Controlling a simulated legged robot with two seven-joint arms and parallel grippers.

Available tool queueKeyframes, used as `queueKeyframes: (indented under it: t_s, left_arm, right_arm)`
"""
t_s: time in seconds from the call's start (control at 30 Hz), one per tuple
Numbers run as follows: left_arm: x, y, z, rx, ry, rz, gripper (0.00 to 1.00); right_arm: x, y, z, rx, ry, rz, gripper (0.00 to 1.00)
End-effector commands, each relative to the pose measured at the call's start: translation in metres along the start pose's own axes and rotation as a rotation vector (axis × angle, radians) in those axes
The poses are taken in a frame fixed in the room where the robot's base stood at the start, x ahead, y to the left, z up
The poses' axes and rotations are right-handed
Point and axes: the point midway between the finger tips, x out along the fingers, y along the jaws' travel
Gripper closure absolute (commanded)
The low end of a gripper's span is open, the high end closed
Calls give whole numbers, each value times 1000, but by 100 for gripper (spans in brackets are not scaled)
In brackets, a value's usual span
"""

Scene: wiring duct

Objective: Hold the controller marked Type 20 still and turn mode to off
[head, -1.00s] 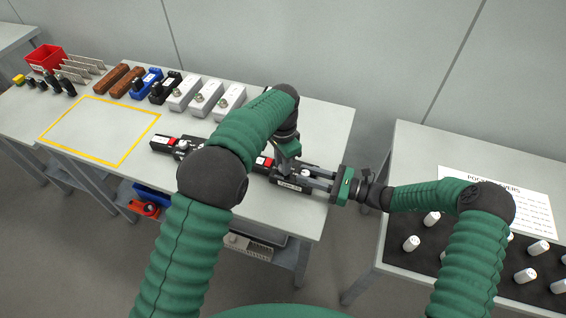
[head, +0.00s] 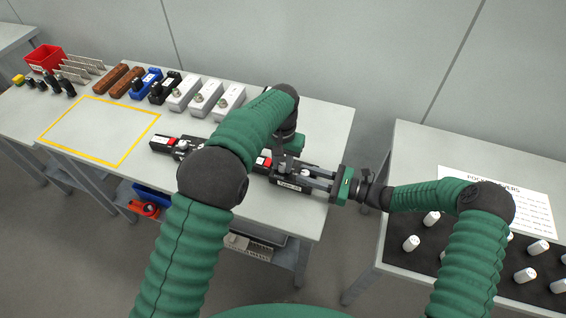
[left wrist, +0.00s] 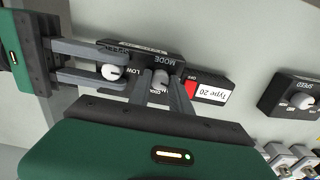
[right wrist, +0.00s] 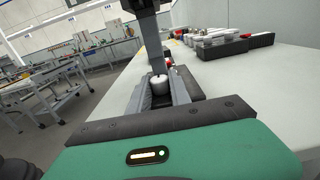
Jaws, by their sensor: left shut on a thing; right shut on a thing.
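My left gripper (left wrist: 162,88) reaches down from above and is shut on the mode knob (left wrist: 160,80), beside the MODE, COOL and OFF marks. The knob's pointer is hard to make out. My left arm hides part of the controller in the head view.
Another black controller (head: 164,144) lies to the left; one marked SPEED (left wrist: 290,96) shows in the left wrist view. White, blue, black and brown units stand along the back, with a red bin (head: 46,58). The yellow-outlined area (head: 98,130) is empty. A side table (head: 420,150) holds white knobs.

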Motion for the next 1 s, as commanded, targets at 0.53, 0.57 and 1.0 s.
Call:
queueKeyframes:
  t_s: [0.53, 0.57, 1.0]
  left_arm:
    - [-1, 2, -1, -234, 2, 2, 100]
    - [-1, 2, -1, -237, 2, 2, 100]
    - [-1, 2, -1, -244, 2, 3, 73]
  right_arm:
    - [0, 0, -1, 1, 3, 0, 100]
    - [0, 0, -1, 1, 3, 0, 100]
    - [0, 1, -1, 1, 2, 2, 100]
